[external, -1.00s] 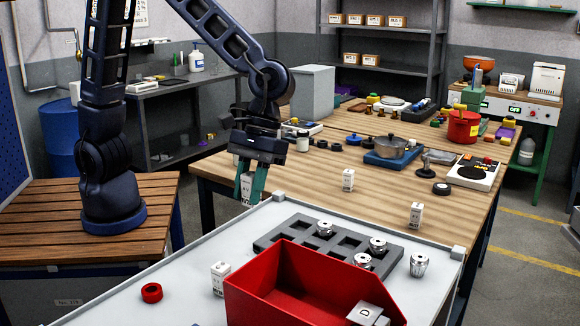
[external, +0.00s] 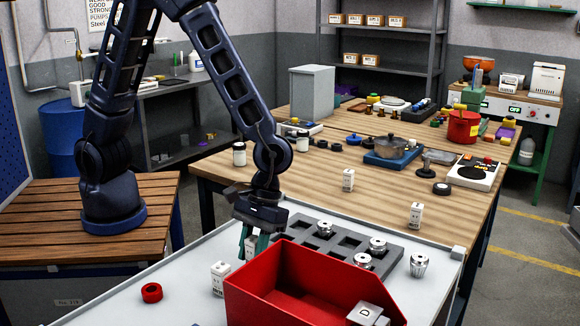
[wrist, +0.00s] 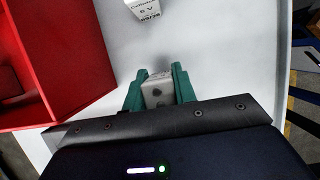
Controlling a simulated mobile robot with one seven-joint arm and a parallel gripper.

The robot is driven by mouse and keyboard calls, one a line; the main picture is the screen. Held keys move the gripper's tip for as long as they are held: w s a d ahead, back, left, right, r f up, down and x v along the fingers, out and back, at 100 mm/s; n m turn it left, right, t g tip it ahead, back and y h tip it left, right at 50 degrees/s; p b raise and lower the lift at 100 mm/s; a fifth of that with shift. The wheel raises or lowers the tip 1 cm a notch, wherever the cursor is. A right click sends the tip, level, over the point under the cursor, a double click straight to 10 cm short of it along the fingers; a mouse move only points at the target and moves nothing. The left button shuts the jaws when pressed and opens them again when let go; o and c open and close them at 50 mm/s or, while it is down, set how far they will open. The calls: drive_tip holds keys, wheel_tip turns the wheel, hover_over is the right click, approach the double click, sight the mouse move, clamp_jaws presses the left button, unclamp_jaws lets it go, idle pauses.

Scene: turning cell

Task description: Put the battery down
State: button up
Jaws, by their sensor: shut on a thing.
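My gripper (external: 250,242) has teal fingers and is over the white table (external: 190,300), just behind the red bin (external: 262,288). In the wrist view its fingers (wrist: 158,92) are shut on a pale, boxy battery (wrist: 157,88), seen from its end. Whether the battery touches the tabletop I cannot tell. A second white battery (external: 219,278), marked 6 V in the wrist view (wrist: 143,8), stands upright on the white table left of the bin. Two more similar white batteries stand on the wooden table (external: 348,180) (external: 415,216).
A grey socket tray (external: 405,248) with metal collets lies behind the bin. Another collet (external: 419,265) stands right of the tray. A red ring (external: 151,292) lies at the left front.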

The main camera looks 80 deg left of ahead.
drive_tip(key=shift+f, duration=0.45)
drive_tip(key=shift+f, duration=0.1)
drive_tip(key=o, duration=1)
